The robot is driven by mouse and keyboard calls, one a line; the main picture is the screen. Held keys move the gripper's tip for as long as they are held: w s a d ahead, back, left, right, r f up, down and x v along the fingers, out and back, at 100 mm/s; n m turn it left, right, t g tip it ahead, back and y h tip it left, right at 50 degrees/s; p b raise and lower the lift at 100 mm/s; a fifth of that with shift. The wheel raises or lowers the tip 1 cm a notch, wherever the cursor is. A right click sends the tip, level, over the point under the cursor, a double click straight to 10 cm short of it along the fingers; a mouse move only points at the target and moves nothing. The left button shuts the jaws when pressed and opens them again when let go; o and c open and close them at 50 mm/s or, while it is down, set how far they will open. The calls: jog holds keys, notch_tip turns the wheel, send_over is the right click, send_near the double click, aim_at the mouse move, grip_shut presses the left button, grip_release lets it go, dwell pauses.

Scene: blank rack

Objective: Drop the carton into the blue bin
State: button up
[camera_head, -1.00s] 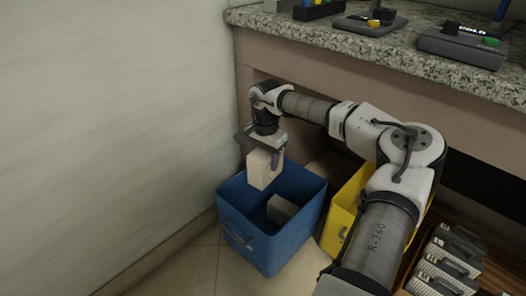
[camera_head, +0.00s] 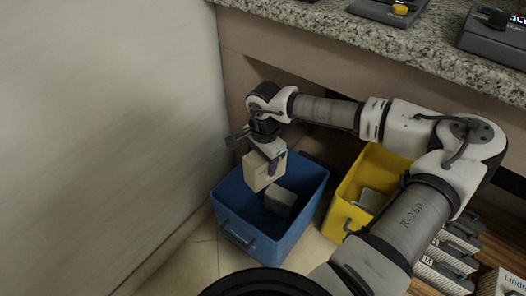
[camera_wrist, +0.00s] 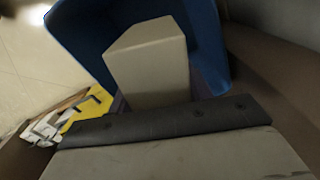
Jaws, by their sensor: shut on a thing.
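The carton (camera_head: 257,171) is a plain beige box, held at the end of my gripper (camera_head: 272,165). My gripper is shut on it, pointing down, with the carton over the blue bin's opening. The carton fills the middle of the wrist view (camera_wrist: 150,66), with the blue bin's wall (camera_wrist: 84,28) around it. The blue bin (camera_head: 262,245) stands on the floor and has a handle on its front. A grey-white box (camera_head: 281,200) lies inside it. The exact height of the carton against the rim is hard to tell.
A yellow bin (camera_head: 340,212) stands right of the blue bin, with a grey thing inside. A granite counter (camera_head: 300,18) with devices runs above and behind. A pale wall (camera_head: 100,120) is close on the left. Several boxes sit at the lower right (camera_head: 445,262).

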aim_at(266, 175)
jog(key=shift+s+d+f, duration=0.1)
jog(key=shift+d+f, duration=0.1)
jog(key=shift+d, duration=0.05)
jog(key=shift+f+b, duration=1.9)
jog(key=shift+f, duration=1)
jog(key=o, duration=1)
notch_tip(266, 175, up, 14)
jog(key=p, duration=0.5)
